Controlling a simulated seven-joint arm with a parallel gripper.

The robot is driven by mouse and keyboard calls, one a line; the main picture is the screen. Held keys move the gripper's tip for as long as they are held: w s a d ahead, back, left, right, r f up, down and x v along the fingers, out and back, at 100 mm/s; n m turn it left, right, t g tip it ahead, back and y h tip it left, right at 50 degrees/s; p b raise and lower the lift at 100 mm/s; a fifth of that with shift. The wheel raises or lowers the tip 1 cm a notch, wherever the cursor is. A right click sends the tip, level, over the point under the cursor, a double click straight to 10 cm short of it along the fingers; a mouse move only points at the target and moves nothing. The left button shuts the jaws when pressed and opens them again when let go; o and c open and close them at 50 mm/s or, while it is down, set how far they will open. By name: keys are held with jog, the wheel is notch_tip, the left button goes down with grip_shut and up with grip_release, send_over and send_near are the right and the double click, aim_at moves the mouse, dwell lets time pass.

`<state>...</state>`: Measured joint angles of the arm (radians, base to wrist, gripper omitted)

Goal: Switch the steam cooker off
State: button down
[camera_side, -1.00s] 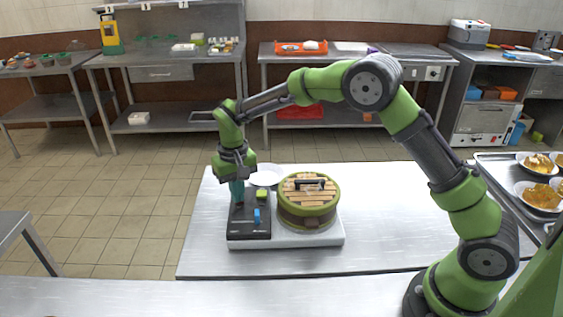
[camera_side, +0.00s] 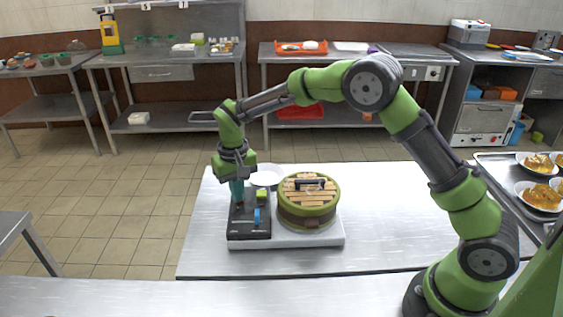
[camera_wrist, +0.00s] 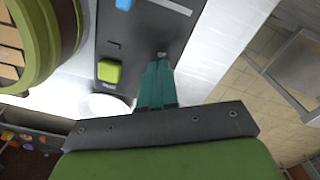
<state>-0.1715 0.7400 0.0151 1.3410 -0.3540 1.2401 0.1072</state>
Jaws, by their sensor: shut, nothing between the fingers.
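The steam cooker has a round green pot with a slatted wooden lid (camera_side: 309,190) on a light base (camera_side: 300,241). The pot also shows at the left of the wrist view (camera_wrist: 70,30). A dark control panel (camera_side: 249,231) lies left of the pot, with a blue control (camera_side: 257,216) nearer the front and a yellow-green button (camera_side: 262,194) farther back. Both show in the wrist view, the blue one (camera_wrist: 124,4) at the top edge and the green one (camera_wrist: 109,71) beside my fingers. My gripper (camera_side: 237,199) is shut and empty, its teal fingers pointing down at the panel's far left part. In the wrist view the fingertips (camera_wrist: 160,64) are by a small grey part on the panel; contact is unclear.
A white plate (camera_side: 266,175) stands behind the cooker. The steel table (camera_side: 390,220) is clear to the right of the cooker. A tray with bowls of food (camera_side: 540,193) is at the far right.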

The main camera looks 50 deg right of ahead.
jog(key=shift+s+d+f, duration=0.1)
jog(key=shift+d+f, duration=0.1)
jog(key=shift+f, duration=0.15)
notch_tip(320, 180, up, 8)
jog(key=shift+a+r, duration=0.15)
jog(key=shift+r, duration=0.05)
dwell(0.8)
